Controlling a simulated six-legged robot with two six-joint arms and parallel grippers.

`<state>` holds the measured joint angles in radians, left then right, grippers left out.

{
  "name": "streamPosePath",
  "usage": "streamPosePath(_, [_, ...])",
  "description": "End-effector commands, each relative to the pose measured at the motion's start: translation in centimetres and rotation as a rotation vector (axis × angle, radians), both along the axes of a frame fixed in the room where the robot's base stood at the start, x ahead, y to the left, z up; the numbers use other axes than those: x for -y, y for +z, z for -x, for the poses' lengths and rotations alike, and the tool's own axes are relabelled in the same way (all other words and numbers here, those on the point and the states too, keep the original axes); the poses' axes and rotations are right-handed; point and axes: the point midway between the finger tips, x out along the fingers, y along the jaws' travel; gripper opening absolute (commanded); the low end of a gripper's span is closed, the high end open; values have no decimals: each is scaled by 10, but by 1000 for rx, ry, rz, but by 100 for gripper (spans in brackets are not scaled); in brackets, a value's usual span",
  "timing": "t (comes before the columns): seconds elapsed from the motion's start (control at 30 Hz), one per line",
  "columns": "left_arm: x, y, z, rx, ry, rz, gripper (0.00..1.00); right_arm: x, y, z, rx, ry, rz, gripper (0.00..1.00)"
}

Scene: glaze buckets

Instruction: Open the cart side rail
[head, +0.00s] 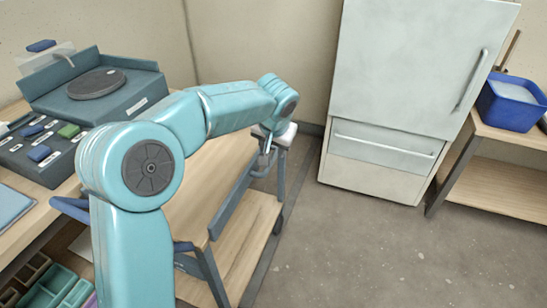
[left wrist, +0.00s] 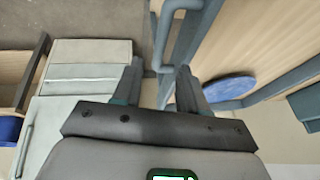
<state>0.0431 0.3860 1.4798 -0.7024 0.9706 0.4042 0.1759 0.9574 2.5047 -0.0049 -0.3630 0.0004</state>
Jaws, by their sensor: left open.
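The cart (head: 205,175) has a wooden top and a blue-grey side rail (head: 231,203) along its right side. The rail looks raised along the edge of the top. My left gripper (head: 266,146) is at the far right corner of the cart, partly hidden by my own wrist. In the left wrist view my left gripper (left wrist: 160,68) is open, with its two fingers apart. A blue-grey bar (left wrist: 182,38) bends down to between the fingertips. I cannot tell whether the fingers touch it. My right gripper is not in view.
A pale fridge-like cabinet (head: 405,75) stands at the back. A blue bucket (head: 512,103) sits on a wooden shelf (head: 500,190) at right. A bench with a dark turntable (head: 96,83) is at left. A blue disc (left wrist: 228,88) lies near the gripper. The floor at right is clear.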

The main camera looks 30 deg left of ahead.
Motion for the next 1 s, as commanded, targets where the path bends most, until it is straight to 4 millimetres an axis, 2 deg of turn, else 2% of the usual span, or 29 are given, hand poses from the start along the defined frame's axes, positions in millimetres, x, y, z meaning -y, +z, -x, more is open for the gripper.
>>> streamPosePath(0.03, [-3,-12,-3,-3,1,0,42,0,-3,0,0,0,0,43])
streamPosePath(0.1, [-6,-24,-8,-3,0,0,42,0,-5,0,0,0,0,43])
streamPosePath(0.3, [-11,-45,-16,-1,-2,0,42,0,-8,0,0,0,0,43])
streamPosePath(0.67, [-12,-49,-19,0,-5,0,42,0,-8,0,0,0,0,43])
streamPosePath(0.7, [-12,-49,-19,0,-5,0,29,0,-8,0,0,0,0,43])
streamPosePath(0.8, [-12,-49,-19,0,-5,0,0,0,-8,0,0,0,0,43])
streamPosePath(1.0, [-11,-49,-19,-1,-6,-2,0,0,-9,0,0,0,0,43])
